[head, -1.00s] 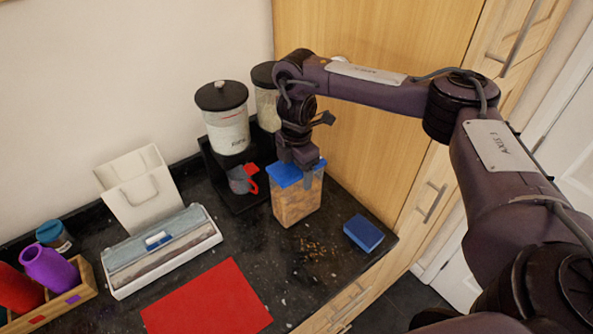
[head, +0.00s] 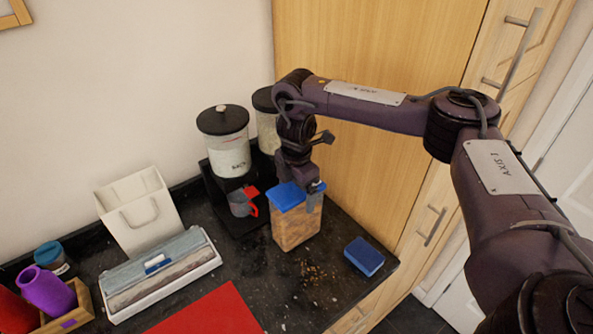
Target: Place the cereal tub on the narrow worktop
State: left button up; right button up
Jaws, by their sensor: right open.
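The cereal tub (head: 290,231) is a clear box of brown cereal with a blue lid. It stands upright on the dark speckled granite worktop (head: 250,266), in front of a black stand. My right gripper (head: 313,196) is open at the lid's right side, pointing down. A finger shows in front of the tub's upper right side; the other finger is hard to make out. I cannot tell whether the fingers touch the tub. My left gripper is not in view.
Behind stand canisters (head: 226,140) and a grey-red mug (head: 241,203). Left are a white bag (head: 142,214), a long box (head: 160,270) and a red mat (head: 212,314). A wooden cabinet (head: 365,120) is behind my arm.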

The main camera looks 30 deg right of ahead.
notch_tip(320, 180, up, 11)
jog(key=shift+f, duration=0.1)
dwell(0.7)
